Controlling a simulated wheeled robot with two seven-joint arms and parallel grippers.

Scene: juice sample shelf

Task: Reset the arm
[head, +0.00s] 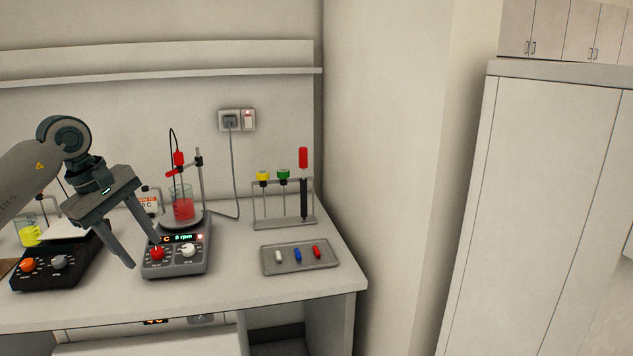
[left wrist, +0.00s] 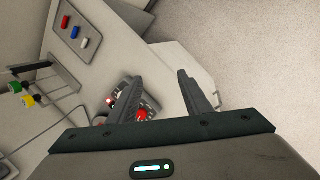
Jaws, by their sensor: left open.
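My left arm comes in from the left in the head view. Its gripper (head: 143,252) is open and empty, pointing down in front of the hotplate stirrer (head: 177,258) with a red knob. The two fingers also show apart in the left wrist view (left wrist: 172,100), with nothing between their tips. The stirrer's red knob (left wrist: 142,115) shows between the fingers from that side, but I cannot tell whether a finger touches the stirrer. My right gripper is in neither view.
A beaker of red liquid (head: 183,208) stands on the stirrer. A second stirrer (head: 55,262) is at left, partly behind my arm. A rack (head: 285,222) and a tray (head: 300,268) with three small coloured pieces stand to the right. The bench front right is clear.

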